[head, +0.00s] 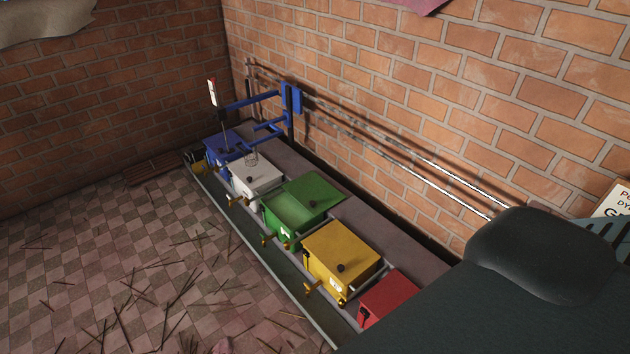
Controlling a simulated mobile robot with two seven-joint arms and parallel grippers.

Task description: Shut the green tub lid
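The green tub (289,214) stands in the middle of a row of coloured tubs in the head view. Its paler inside shows on the side toward the floor, so it is at least partly open. The green lid (318,188) lies toward the brick wall side of the tub, with a dark knob (313,204) on it. I cannot tell exactly how it is tilted. Neither of my grippers shows in this view.
A white tub (262,174) and a blue tub (216,146) stand beyond the green one. A yellow tub (336,247) and a red tub (388,299) stand nearer. A blue frame (290,98) rises at the far end. Sticks litter the open tiled floor (110,260).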

